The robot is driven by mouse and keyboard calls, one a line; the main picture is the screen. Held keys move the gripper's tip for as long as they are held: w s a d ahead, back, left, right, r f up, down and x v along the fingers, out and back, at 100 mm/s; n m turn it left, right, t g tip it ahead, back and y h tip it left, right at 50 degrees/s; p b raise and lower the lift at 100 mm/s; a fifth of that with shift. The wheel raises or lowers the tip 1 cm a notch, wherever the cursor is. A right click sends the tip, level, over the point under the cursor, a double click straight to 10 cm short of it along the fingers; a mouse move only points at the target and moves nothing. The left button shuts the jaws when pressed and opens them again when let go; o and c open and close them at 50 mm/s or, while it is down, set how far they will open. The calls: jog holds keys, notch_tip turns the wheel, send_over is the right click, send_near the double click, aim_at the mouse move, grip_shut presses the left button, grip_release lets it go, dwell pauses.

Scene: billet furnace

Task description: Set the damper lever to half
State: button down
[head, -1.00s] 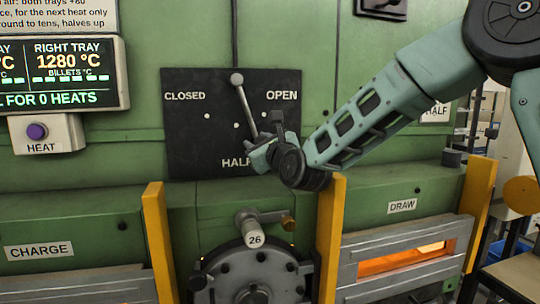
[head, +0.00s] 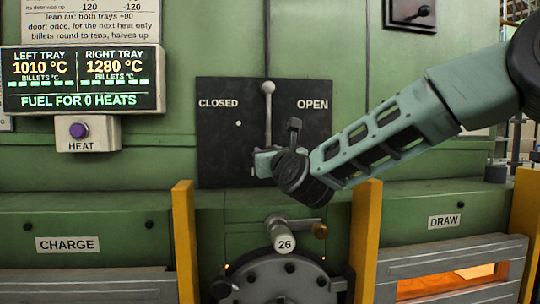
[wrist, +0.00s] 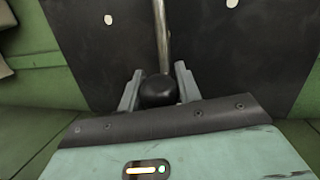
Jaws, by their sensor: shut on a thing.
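The damper lever (head: 268,118) stands upright on the black damper plate (head: 217,155), with its grey ball end at the top, between the CLOSED and OPEN labels. My gripper (head: 264,161) is at its lower end. In the wrist view, the lever's rod (wrist: 162,35) runs down to a black knob (wrist: 157,91), and my gripper (wrist: 157,84) is shut on this knob, a finger at each side. The HALF label is hidden behind my gripper and wrist in the head view.
The display (head: 82,79) and HEAT button (head: 78,130) are at left. Below my gripper are the wheel numbered 26 (head: 284,243) and yellow posts (head: 366,240). The DRAW opening (head: 440,285) glows at lower right.

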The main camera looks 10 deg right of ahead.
jog(key=shift+a, duration=0.1)
jog(key=c, duration=1)
grip_release()
jog(key=shift+s, duration=0.15)
jog(key=b+v, duration=0.4)
jog(key=v, duration=1.3)
jog(key=shift+b, duration=0.35)
jog(key=shift+s, duration=0.1)
